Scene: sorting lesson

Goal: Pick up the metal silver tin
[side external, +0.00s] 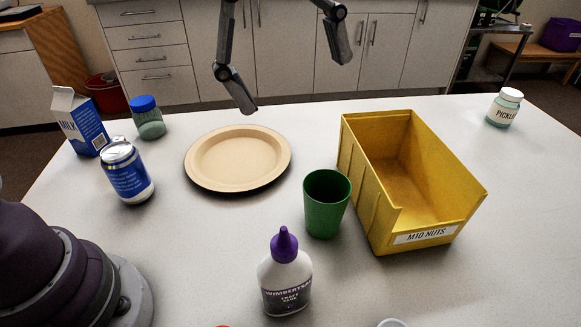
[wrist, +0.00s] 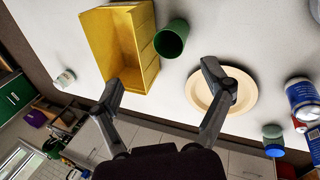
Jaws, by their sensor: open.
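In the wrist view the can (wrist: 302,97) is at the right edge. No plain silver tin is visible. My gripper (side external: 290,70) is open and empty, high above the far side of the table, right of the can and apart from everything. In the wrist view my gripper (wrist: 162,85) has its fingers spread, one in front of the plate.
A milk carton (side external: 88,132) and blue-lidded jar (side external: 150,124) stand near the can. A tan plate (side external: 237,160), green cup (side external: 325,205), yellow bin (side external: 365,200) and glue bottle (side external: 285,280) fill the middle. A pickle jar (side external: 503,112) is far right.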

